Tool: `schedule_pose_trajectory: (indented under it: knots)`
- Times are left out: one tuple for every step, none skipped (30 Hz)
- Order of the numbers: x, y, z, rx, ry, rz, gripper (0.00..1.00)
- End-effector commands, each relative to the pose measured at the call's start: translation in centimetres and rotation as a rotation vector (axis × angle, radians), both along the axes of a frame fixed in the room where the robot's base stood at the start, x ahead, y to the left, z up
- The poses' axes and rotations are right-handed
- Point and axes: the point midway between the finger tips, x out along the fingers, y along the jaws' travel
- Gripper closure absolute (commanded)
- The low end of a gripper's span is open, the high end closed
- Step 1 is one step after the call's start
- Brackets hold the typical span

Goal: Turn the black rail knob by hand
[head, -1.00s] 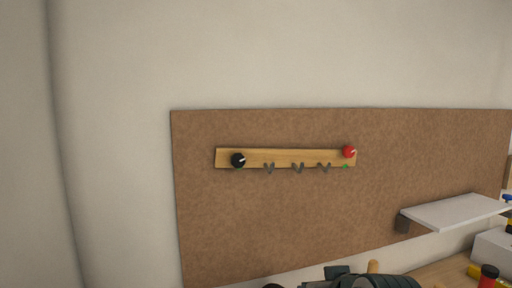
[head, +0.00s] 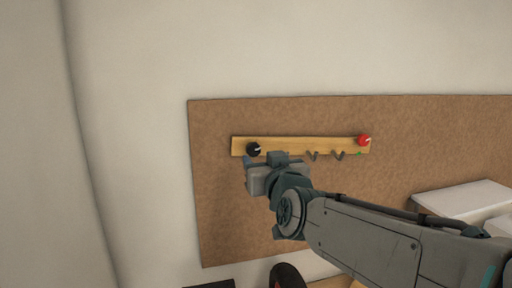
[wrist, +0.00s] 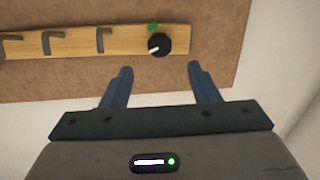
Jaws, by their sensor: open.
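The black rail knob (head: 253,149) sits at the left end of a wooden rail (head: 310,146) on a brown board. Its white pointer points right in the head view. In the wrist view the knob (wrist: 159,45) lies just beyond the gap between my fingertips, its pointer toward the left. My gripper (wrist: 160,69) is open and empty, with one finger on each side of the knob's line. The fingers appear short of the knob, not around it. In the head view my gripper is just below the knob and covers part of the rail's lower edge.
A red knob (head: 364,140) is at the rail's right end, with a green mark (head: 358,154) below it. Another green mark (wrist: 153,27) is beside the black knob. Several hooks (wrist: 104,40) line the rail. A white shelf (head: 465,205) juts out at right.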

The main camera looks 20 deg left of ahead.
Motion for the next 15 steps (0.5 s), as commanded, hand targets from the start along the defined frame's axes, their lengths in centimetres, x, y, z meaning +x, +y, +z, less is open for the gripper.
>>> schedule_pose_trajectory:
  knots:
    - [0.8,0.5,0.1,-0.002,0.003,0.0,0.45]
    - [1.2,0.7,0.1,-0.002,0.003,0.0,0.45]
    - [1.7,1.1,0.1,-0.002,0.003,0.001,0.45]
    - [2.1,1.4,0.1,-0.003,0.003,0.001,0.45]
    - [2.5,1.6,0.1,-0.002,0.002,0.0,0.45]
    - [3.0,1.8,0.1,-0.002,0.003,0.0,0.45]
    - [3.4,2.1,0.1,-0.002,0.003,-0.001,0.45]
    - [3.7,2.3,0.1,-0.002,0.001,0.0,0.45]
    - [4.2,2.6,0.1,-0.002,0.002,0.0,0.45]
    - [4.5,2.8,0.1,-0.002,0.002,0.0,0.45]
    - [4.7,2.9,0.1,-0.002,0.003,0.0,0.45]
    - [5.1,3.1,0.1,-0.002,0.003,0.0,0.45]
    - [5.3,3.3,0.1,-0.001,0.002,0.0,0.45]
    - [5.5,3.4,0.1,-0.002,0.001,0.0,0.45]
    - [5.7,3.5,0.0,-0.002,0.002,0.0,0.45]
